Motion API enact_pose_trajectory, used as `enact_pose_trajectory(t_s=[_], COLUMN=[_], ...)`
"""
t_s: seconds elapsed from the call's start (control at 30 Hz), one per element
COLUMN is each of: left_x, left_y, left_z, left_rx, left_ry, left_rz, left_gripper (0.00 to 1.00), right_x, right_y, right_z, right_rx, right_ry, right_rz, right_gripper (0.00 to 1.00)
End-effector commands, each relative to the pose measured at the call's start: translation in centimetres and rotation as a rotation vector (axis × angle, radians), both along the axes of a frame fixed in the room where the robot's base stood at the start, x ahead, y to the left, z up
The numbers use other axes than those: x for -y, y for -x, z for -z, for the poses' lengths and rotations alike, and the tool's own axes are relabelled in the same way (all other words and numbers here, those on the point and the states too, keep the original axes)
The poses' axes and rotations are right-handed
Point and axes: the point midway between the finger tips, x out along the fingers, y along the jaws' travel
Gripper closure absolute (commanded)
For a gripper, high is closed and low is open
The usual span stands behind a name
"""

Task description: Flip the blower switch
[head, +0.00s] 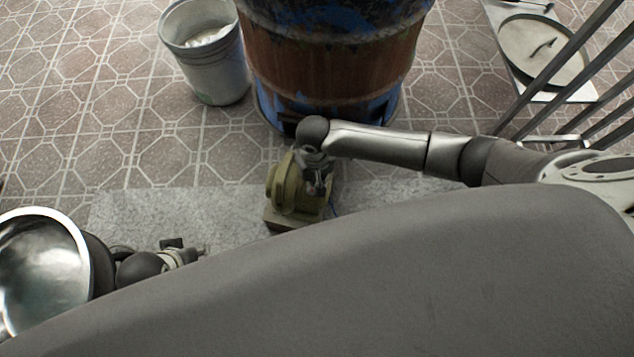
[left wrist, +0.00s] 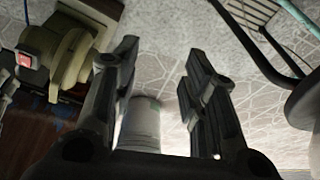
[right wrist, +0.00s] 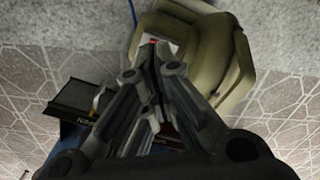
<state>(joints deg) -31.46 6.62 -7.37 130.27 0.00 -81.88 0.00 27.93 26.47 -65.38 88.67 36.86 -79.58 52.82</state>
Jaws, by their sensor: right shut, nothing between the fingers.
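The olive-green blower (head: 287,187) sits on a base on the grey slab, in front of the barrel. Its red switch (left wrist: 24,60) on a pale plate shows in the left wrist view. In the right wrist view the blower (right wrist: 215,50) is just beyond my right gripper (right wrist: 155,52), whose fingers are shut with nothing between them. The fingertips mostly cover the switch there; I cannot tell whether they touch it. In the head view my right gripper (head: 318,185) is at the blower's right side. My left gripper (left wrist: 160,65) is open and empty, left of the blower in the head view.
The rusty blue barrel (head: 325,60) stands behind the blower. A grey bucket (head: 208,60) stands to its left. A metal bowl (head: 40,270) is at the lower left. A round lid (head: 540,50) and metal rails (head: 570,55) are at the right. Tiled floor is clear at the left.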

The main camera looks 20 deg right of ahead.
Motion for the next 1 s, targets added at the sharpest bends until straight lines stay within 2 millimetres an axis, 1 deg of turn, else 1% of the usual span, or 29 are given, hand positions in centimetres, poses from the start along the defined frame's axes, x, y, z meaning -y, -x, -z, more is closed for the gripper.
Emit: enact_pose_trajectory(t_s=[0.63, 0.8, 1.0], left_x=[0.2, 0.2, 0.2], left_y=[-0.3, -0.3, -0.3], left_z=[4.9, 5.4, 5.4], left_rx=[-0.027, -0.028, -0.028], left_ry=[-0.001, -0.001, -0.001], left_rz=[0.004, 0.004, 0.004], left_gripper=[0.6, 0.6, 0.6], right_x=[0.0, 0.0, 0.0], right_y=[0.0, 0.0, 0.0], right_z=[-1.3, -1.3, -1.3], right_rx=[0.001, 0.0, 0.0], right_ry=[0.0, 0.0, 0.0], right_rz=[-0.001, -0.001, -0.001], right_gripper=[1.0, 1.0, 1.0])
